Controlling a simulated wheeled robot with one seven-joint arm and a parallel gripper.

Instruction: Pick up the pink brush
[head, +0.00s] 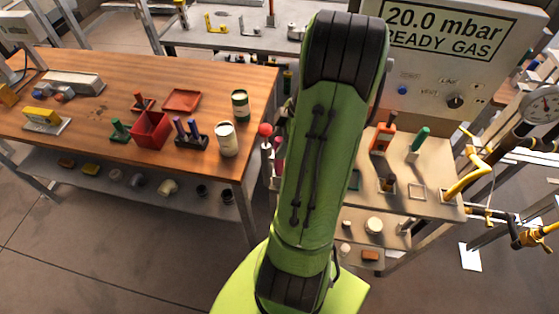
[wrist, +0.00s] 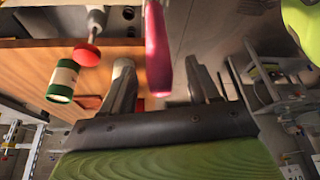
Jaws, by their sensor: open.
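The pink brush (wrist: 157,50) shows in the wrist view as a long pink handle. It reaches in from the top edge, and its end lies between my gripper's two fingers, nearer the left finger. My gripper (wrist: 161,78) is open, with a visible gap between the handle and the right finger; whether the left finger touches the handle is unclear. In the head view only a small pink part, likely the same brush (head: 278,157), shows beside my arm. My arm hides the rest of it and my gripper.
A red-knobbed lever (head: 265,130) stands close to the pink part; its red knob (wrist: 87,54) is also in the wrist view. A green can (head: 240,105) and a white can (head: 227,139) stand on the wooden table (head: 70,128). A gas panel (head: 450,60) stands behind right.

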